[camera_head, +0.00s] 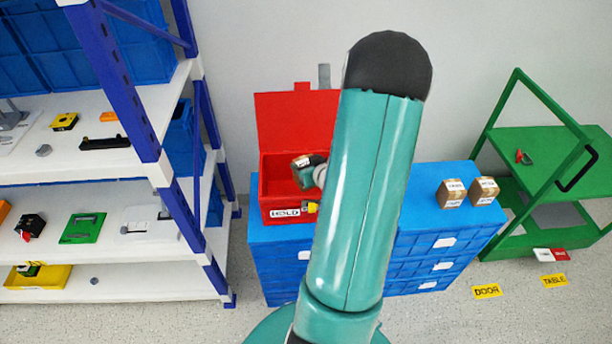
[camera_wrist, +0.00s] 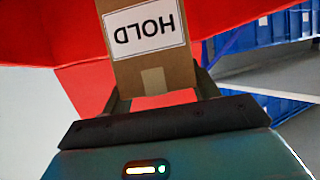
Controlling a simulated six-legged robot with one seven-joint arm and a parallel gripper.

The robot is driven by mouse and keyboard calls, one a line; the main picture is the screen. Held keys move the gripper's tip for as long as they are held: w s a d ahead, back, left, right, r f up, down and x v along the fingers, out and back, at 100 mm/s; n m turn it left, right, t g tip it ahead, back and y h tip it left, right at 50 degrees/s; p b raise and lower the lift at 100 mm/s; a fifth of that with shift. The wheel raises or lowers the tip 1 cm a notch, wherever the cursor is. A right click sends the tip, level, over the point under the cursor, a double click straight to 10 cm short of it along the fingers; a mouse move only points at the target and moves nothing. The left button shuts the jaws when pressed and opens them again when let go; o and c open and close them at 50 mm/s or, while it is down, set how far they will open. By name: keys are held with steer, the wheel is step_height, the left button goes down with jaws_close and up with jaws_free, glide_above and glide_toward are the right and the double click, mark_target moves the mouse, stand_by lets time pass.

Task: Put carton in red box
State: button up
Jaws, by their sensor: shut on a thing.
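The red box (camera_head: 278,213) stands open on the blue crates, its lid raised against the wall and a HOLD label on its front. My gripper (camera_head: 309,166) is at the box opening, as seen in the head view. It is shut on a brown carton (camera_head: 301,162). In the wrist view the carton (camera_wrist: 151,65) shows a white HOLD label, upside down, between the fingers (camera_wrist: 163,95). Red surfaces of the box (camera_wrist: 85,85) show around and behind it. My arm hides part of the box's right side. I cannot tell whether the carton touches the box.
Two other cartons (camera_head: 467,192) stand on the right of the blue crates (camera_head: 420,232). A white shelf rack with blue posts (camera_head: 128,80) stands close on the left. A green cart (camera_head: 540,150) stands on the right. Grey floor shows in front.

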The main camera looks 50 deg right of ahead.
steer(key=shift+f, duration=2.2)
steer(key=shift+f, duration=0.4)
steer(key=shift+f, duration=0.2)
steer(key=o, duration=1.1)
steer(key=shift+r, duration=0.1)
